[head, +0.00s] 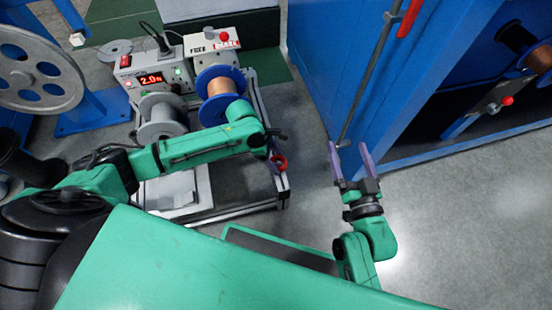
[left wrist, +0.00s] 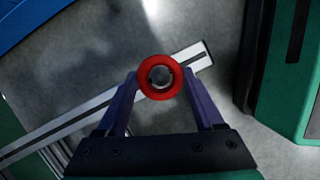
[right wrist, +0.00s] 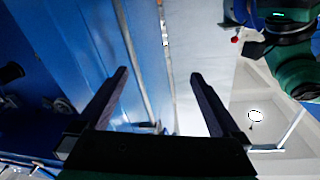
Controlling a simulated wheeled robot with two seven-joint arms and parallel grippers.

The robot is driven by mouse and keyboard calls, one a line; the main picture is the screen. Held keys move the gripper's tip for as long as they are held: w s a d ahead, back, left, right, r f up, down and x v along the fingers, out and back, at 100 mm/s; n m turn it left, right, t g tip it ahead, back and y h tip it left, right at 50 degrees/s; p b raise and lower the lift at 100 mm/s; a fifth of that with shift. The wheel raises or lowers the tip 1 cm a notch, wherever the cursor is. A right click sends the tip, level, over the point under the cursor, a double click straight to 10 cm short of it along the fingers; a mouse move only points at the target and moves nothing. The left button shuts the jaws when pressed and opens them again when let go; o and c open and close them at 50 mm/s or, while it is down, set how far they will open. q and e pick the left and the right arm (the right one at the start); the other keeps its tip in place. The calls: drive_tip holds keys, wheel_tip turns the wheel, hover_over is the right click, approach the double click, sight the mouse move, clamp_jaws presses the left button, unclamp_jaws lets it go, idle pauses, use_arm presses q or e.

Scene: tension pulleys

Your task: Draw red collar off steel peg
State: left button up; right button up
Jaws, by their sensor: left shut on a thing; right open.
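The red collar (left wrist: 142,76) is a ring between the fingertips of my left gripper (left wrist: 160,84), which is shut on it. A round grey metal end, the steel peg (left wrist: 160,77), shows inside the collar's hole, so the collar appears to be around the peg. How far along the peg it sits cannot be told. In the head view the collar (head: 280,161) is at the right side of the winding machine's frame, with my left gripper (head: 276,163) at it. My right gripper (head: 350,163) is open and empty, in front of the blue cabinet.
The winding machine has a blue-flanged copper spool (head: 219,88), a grey spool (head: 160,117) and a lit control box (head: 150,78). A large grey wheel (head: 38,75) stands at the left. The blue cabinet (head: 340,75) rises close to my right gripper. Grey floor is clear at lower right.

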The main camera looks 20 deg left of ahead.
use_arm(q)
drive_tip(key=shift+r+p, duration=0.2)
drive_tip(key=shift+p, duration=0.1)
use_arm(e)
drive_tip(key=shift+s+a+f+g, duration=0.1)
drive_tip(key=shift+s+f+g, duration=0.3)
drive_tip(key=shift+f, duration=0.45)
drive_tip(key=shift+s+a+f+g, duration=0.1)
drive_tip(key=shift+s+f+g, duration=0.1)
drive_tip(key=shift+s+f, duration=0.5)
use_arm(q)
drive_tip(key=shift+r, duration=0.15)
use_arm(e)
drive_tip(key=shift+s+f+g, duration=0.35)
drive_tip(key=shift+s+f, duration=0.15)
drive_tip(key=shift+f, duration=0.35)
drive_tip(key=shift+s+f+g, duration=0.35)
drive_tip(key=shift+s+f, duration=0.15)
drive_tip(key=shift+f, duration=0.3)
use_arm(q)
drive_tip(key=shift+r+p, duration=0.25)
drive_tip(key=shift+p, duration=0.4)
use_arm(e)
drive_tip(key=shift+g+h, duration=0.3)
drive_tip(key=shift+g, duration=0.6)
drive_tip(key=shift+s+a+f, duration=0.1)
drive_tip(key=shift+s+f, duration=1.85)
drive_tip(key=shift+f, duration=0.05)
drive_tip(key=shift+s+f, duration=0.45)
drive_tip(key=shift+s, duration=0.05)
